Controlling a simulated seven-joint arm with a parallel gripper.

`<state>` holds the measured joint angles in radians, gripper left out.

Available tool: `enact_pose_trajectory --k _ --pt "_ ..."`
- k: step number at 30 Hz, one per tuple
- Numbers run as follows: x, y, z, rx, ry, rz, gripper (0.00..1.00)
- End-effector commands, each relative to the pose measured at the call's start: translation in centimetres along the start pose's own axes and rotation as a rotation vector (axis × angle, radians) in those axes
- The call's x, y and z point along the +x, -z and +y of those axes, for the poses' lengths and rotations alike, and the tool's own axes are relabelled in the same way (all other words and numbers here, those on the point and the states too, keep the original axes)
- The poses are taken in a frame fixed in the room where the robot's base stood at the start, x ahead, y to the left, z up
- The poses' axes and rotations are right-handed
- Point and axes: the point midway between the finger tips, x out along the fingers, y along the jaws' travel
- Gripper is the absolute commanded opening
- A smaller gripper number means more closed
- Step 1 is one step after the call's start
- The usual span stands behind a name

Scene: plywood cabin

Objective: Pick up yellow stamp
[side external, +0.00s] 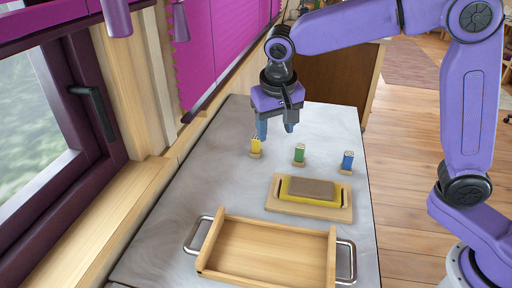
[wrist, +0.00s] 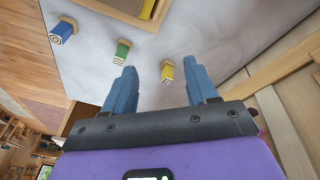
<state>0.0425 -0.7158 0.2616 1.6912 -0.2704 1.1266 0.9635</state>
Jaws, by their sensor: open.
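The yellow stamp (side external: 256,146) stands upright on the grey table in the side view, left of the green stamp (side external: 299,153) and the blue stamp (side external: 347,161). In the wrist view the yellow stamp (wrist: 167,72) shows beyond and between the two blue fingertips. My gripper (side external: 276,130) is open and empty. It hangs above the table, a little behind and to the right of the yellow stamp in the side view. The wrist view shows my gripper (wrist: 160,78) with its fingers apart, not touching any stamp.
A wooden block with a yellow and brown pad (side external: 310,190) lies in front of the stamps. An empty wooden tray (side external: 268,247) with metal handles is at the near end of the table (side external: 165,235). A window (side external: 50,120) and wooden sill border the left side.

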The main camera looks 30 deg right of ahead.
Motion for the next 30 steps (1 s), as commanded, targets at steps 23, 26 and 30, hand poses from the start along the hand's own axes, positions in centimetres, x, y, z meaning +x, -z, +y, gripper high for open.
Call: enact_pose_trajectory --k 23,26,30 --pt "3.4 10.8 -1.5 0.662 -0.114 0.118 0.57" --pt "5.1 10.9 -1.2 0.660 -0.114 0.117 0.57" --pt "7.7 11.1 -0.9 0.659 -0.114 0.116 0.57"
